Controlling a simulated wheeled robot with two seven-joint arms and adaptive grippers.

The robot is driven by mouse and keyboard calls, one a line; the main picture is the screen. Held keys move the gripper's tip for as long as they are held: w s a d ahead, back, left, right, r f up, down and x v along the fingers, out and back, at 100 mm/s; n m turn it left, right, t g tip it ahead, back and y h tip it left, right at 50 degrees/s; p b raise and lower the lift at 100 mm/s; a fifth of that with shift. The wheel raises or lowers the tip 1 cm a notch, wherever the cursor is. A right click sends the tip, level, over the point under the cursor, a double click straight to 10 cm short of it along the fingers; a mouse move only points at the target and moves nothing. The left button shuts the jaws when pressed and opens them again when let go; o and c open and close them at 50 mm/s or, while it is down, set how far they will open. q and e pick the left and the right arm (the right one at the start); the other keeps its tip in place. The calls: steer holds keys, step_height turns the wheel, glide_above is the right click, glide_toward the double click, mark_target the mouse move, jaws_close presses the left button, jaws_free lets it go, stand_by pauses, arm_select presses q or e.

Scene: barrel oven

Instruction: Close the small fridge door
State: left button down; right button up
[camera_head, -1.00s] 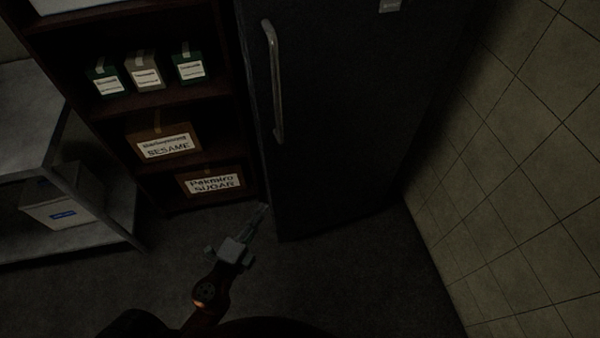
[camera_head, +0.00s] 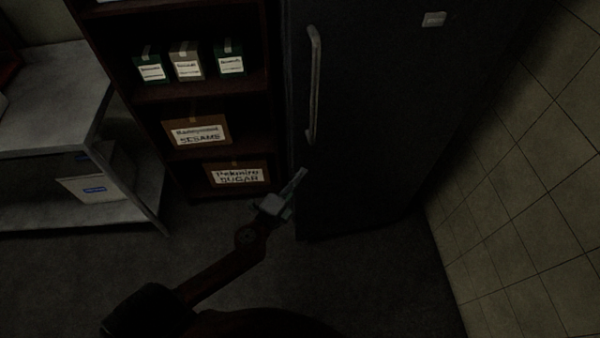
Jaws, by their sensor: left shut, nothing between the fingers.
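The fridge is dark, with a dark door (camera_head: 385,130) that fills the upper middle of the head view. Its long metal handle (camera_head: 314,85) runs down the left side of the door. The door looks flush or nearly so with the body; I cannot tell whether a gap is left. My left gripper (camera_head: 299,173) is shut and empty. Its fingertips are at the lower left part of the door, below the handle; I cannot tell whether they touch it. My right gripper is not in view.
A dark wooden shelf (camera_head: 190,93) with small boxes, a sesame box (camera_head: 197,132) and a sugar box (camera_head: 237,175) stands left of the fridge. A metal table (camera_head: 50,100) is at the far left. A tiled wall (camera_head: 520,190) is at the right. Floor in front is clear.

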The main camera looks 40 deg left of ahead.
arm_select(q)
steer(key=shift+w+a, duration=0.35)
